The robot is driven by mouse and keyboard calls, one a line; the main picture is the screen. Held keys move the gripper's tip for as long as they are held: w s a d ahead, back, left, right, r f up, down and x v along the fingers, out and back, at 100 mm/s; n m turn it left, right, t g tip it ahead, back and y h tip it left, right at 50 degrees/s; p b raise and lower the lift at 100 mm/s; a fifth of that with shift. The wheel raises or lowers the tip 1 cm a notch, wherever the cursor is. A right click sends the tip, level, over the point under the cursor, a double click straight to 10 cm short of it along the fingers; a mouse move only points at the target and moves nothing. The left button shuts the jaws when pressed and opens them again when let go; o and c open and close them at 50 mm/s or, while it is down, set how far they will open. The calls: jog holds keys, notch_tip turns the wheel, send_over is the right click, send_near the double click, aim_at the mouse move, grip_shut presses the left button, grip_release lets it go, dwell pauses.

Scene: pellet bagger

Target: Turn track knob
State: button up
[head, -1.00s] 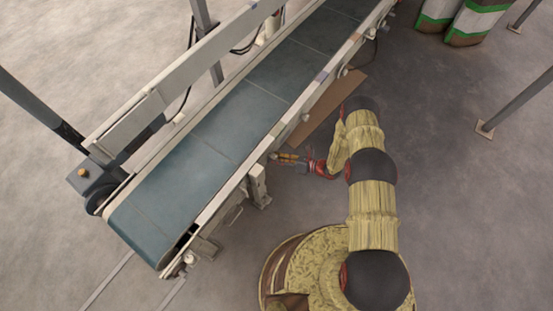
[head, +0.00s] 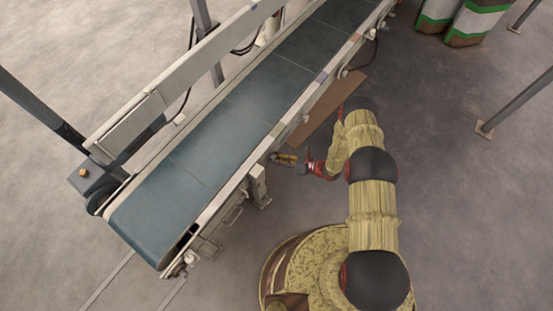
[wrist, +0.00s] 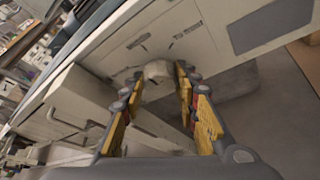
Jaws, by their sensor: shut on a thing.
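The track knob (wrist: 157,73) is a pale, rounded knob on the conveyor's side panel, below dark printed marks that I cannot read for sure. In the wrist view my gripper (wrist: 160,78) has its yellow-padded fingers on either side of the knob, shut on it. The fingers hide parts of the knob's sides. In the head view my gripper (head: 283,157) reaches the near side of the conveyor (head: 243,178), just under its rail. The knob is too small there to make out clearly.
A blue-green belt (head: 215,125) runs along the conveyor. A support leg (head: 259,185) stands close to the left of my gripper. A brown flat board (head: 325,108) lies beyond it. Green-and-white sacks (head: 478,20) stand at the back right. Floor to the right is mostly clear.

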jog(key=shift+n+t+h+p, duration=0.8)
jog(key=shift+n, duration=0.7)
jog(key=o, duration=1.2)
jog(key=shift+c, duration=0.2)
jog(key=v, duration=1.2)
